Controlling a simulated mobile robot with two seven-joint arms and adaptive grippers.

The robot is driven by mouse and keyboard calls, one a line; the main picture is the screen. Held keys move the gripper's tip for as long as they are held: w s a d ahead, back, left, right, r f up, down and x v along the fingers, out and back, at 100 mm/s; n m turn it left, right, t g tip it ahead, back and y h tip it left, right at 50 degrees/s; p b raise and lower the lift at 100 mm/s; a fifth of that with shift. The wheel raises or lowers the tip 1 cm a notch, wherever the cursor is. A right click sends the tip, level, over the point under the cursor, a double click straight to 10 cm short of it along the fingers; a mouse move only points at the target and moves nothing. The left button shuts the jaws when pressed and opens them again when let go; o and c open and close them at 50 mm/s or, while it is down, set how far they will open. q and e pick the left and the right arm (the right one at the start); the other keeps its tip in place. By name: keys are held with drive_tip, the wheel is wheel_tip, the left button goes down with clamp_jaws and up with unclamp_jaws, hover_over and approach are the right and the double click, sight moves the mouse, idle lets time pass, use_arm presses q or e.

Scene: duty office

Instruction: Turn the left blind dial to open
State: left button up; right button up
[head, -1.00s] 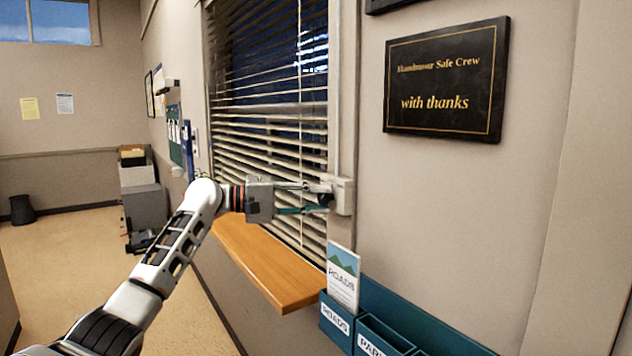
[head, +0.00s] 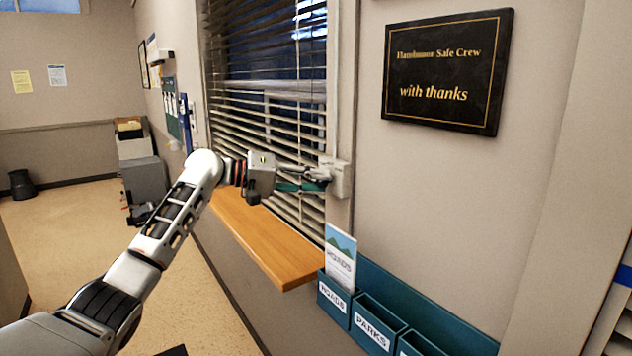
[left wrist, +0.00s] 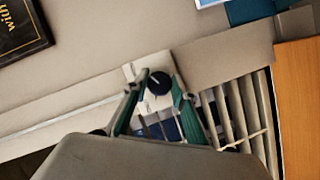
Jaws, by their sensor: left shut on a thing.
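The blind dial (left wrist: 159,83) is a round black knob with a pale pointer line, on a cream wall box (head: 341,178) at the right of the window. My left gripper (head: 318,179) is at the box, with its fingers closed on the dial, one on each side in the left wrist view. The fingers hide most of the dial in the head view. My right gripper is not in view.
A wooden sill (head: 265,240) juts out below the blind and my left gripper. A teal leaflet rack (head: 395,310) with a leaflet (head: 340,258) is on the wall below the box. A black plaque (head: 447,72) hangs to the right. The floor at left is mostly clear.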

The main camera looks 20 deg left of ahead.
use_arm(q)
drive_tip(key=shift+f, duration=0.2)
drive_tip(key=o, duration=1.1)
drive_tip(key=shift+c, duration=0.2)
drive_tip(key=shift+r, duration=0.1)
drive_tip(key=v, duration=1.2)
drive_tip(key=shift+a, duration=0.1)
